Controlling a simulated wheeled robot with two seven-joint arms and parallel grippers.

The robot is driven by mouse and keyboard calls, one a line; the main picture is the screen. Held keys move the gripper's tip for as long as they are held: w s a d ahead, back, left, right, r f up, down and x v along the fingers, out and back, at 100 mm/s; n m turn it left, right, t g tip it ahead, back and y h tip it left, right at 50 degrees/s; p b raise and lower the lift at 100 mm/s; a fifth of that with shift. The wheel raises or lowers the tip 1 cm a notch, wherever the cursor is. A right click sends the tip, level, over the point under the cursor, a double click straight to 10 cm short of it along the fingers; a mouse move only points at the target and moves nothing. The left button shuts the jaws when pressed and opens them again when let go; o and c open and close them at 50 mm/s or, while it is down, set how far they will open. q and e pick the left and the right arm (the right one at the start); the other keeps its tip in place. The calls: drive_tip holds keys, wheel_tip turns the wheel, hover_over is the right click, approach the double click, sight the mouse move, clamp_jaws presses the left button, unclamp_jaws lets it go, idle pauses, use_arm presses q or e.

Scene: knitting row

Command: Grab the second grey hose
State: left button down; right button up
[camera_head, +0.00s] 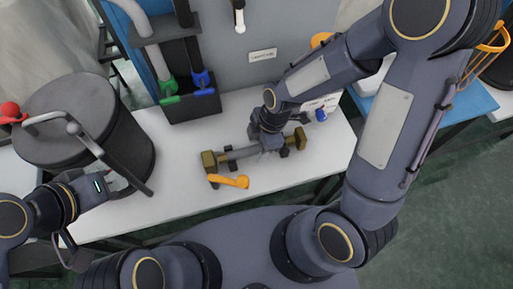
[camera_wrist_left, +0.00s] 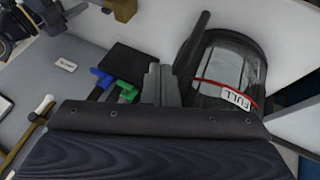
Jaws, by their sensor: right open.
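A light grey hose (camera_head: 153,47) ends in a green coupling (camera_head: 168,88) in a dark holder. Beside it a dark hose (camera_head: 193,52) ends in a blue coupling (camera_head: 200,79). The green (camera_wrist_left: 128,92) and blue (camera_wrist_left: 101,78) couplings also show in the left wrist view. A grey tube with a dark end (camera_head: 95,147) bends over the drum. My left gripper (camera_head: 118,186) is beside the drum's front; its jaws are unclear. My right gripper (camera_head: 268,140) is open at a metal bar fitting with brass-coloured ends (camera_head: 301,137); its fingertips partly hide the bar.
The dark drum (camera_head: 128,135) stands on the white table's left; its "FULL" label (camera_wrist_left: 236,98) shows in the left wrist view. An orange handle (camera_head: 230,181) lies at the fitting's front. The white table (camera_head: 180,208) is clear near its front edge. A grey panel stands behind.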

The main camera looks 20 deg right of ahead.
drive_tip(key=shift+c, duration=0.4)
drive_tip(key=c, duration=1)
drive_tip(key=shift+c, duration=0.3)
drive_tip(key=shift+r, duration=0.15)
